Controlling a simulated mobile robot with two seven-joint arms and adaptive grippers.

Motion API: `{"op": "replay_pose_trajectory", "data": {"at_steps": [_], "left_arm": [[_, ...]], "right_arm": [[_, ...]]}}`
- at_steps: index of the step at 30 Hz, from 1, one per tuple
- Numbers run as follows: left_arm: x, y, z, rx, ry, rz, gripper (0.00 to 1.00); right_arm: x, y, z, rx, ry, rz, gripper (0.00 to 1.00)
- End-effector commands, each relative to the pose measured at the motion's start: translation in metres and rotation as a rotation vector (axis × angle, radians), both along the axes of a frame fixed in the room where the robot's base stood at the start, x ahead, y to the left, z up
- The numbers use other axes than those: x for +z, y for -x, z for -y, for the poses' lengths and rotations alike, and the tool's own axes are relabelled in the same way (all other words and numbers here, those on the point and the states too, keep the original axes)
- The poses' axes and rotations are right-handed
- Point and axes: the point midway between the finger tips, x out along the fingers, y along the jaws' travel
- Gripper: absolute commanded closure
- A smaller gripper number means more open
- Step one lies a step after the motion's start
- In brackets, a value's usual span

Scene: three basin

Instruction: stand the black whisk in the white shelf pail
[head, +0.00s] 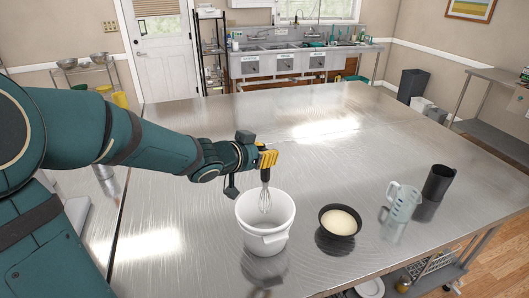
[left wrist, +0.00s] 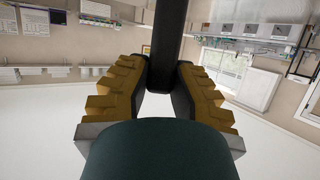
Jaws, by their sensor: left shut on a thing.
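My left gripper (head: 264,160) has yellow fingers and is shut on the black whisk, above the white pail. The whisk (head: 265,199) hangs upright with its wire end down, at or just inside the pail's mouth; I cannot tell how deep it reaches. The whisk's black handle (left wrist: 170,45) stands between the fingers in the left wrist view. The white pail (head: 264,226) stands upright on the steel table. My right gripper is not in view.
The steel table (head: 190,225) has wide clear room behind and left of the pail. A black bowl (head: 324,220) with pale contents is right of the pail. A clear measuring jug (head: 403,203) and a tall black container (head: 438,183) stand farther right, near the table's edge.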

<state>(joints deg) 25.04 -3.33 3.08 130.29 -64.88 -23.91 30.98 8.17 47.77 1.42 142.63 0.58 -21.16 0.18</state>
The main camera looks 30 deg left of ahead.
Motion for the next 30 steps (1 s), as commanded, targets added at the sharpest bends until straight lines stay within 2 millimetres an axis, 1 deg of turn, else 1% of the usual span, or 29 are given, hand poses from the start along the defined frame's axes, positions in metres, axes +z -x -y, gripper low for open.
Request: {"op": "replay_pose_trajectory", "data": {"at_steps": [3, 30], "left_arm": [[-0.007, 0.000, 0.000, 0.000, 0.000, 0.000, 1.00], [-0.048, 0.000, 0.000, 0.000, 0.000, 0.001, 1.00]], "right_arm": [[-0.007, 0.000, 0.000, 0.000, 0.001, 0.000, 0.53], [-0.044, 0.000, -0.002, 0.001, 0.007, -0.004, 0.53]]}}
